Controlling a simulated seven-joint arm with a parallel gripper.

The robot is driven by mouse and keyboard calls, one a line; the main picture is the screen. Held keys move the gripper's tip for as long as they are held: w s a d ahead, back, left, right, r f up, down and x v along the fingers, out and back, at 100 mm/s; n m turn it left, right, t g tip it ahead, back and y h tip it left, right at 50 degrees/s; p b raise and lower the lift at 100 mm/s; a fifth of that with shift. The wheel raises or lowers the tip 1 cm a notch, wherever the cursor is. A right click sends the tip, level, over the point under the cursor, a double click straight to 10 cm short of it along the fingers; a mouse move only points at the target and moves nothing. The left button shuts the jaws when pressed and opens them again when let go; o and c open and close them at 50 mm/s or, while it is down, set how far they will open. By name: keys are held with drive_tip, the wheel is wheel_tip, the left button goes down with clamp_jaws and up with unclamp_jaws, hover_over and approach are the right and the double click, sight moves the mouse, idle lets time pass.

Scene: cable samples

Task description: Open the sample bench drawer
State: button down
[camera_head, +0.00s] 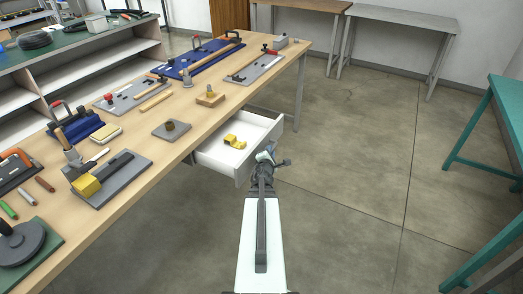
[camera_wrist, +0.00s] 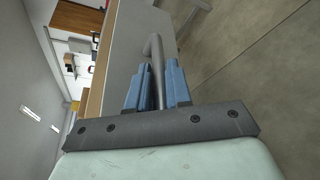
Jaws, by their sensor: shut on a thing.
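The white sample bench drawer (camera_head: 257,122) stands pulled out from under the wooden bench top in the head view. A yellow item (camera_head: 234,142) lies inside it. My gripper (camera_head: 266,154) is at the drawer's outer front face. In the wrist view, the blue fingers of my gripper (camera_wrist: 157,88) are shut on the grey bar handle (camera_wrist: 154,48), which passes between them. The grey drawer front (camera_wrist: 125,50) fills the area beside the handle. In the head view my gripper mostly hides the handle.
The wooden bench top (camera_head: 215,110) carries several boards, tools and cable samples. A teal table (camera_head: 500,100) stands at the right, and a grey table (camera_head: 400,17) is at the back. The concrete floor (camera_head: 350,130) to the right of the drawer is clear.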

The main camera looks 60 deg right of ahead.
drive_tip(key=shift+s, duration=1)
drive_tip(key=c, duration=1.4)
unclamp_jaws()
drive_tip(key=shift+r, duration=0.15)
drive_tip(key=shift+o, duration=0.3)
drive_tip(key=shift+r, duration=1.8)
drive_tip(key=shift+s+r, duration=0.1)
drive_tip(key=shift+r, duration=0.3)
drive_tip(key=shift+c, duration=0.3)
drive_tip(key=shift+r, duration=2.65)
